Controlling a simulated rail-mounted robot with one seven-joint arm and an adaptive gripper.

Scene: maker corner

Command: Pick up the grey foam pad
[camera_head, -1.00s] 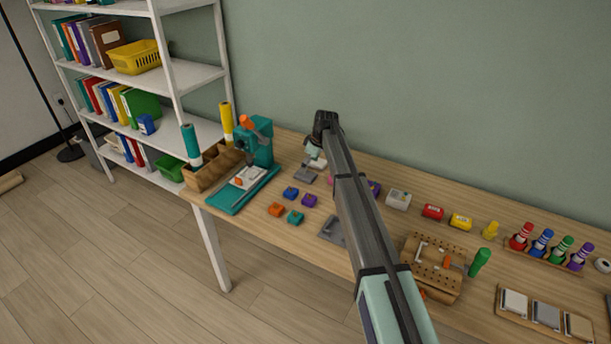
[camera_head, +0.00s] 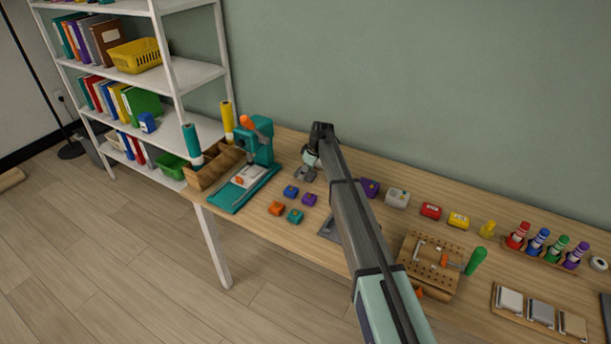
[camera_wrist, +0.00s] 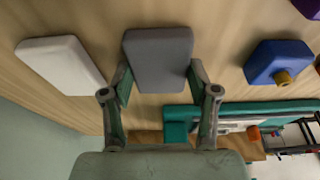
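The grey foam pad (camera_wrist: 159,58) lies flat on the wooden table, in the upper middle of the wrist view. In the head view the pad (camera_head: 304,174) shows partly below my arm's end. My gripper (camera_wrist: 160,84) is open, with one finger near each side of the pad's closer end. It also shows in the head view (camera_head: 312,160), low over the table and partly hidden by my arm. I cannot tell whether the fingers touch the pad.
A white pad (camera_wrist: 62,65) lies left of the grey one in the wrist view. A blue block (camera_wrist: 277,62) lies to the right. The teal press (camera_head: 257,142) stands left of my gripper in the head view. A pegboard block (camera_head: 432,264) stands right of my arm.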

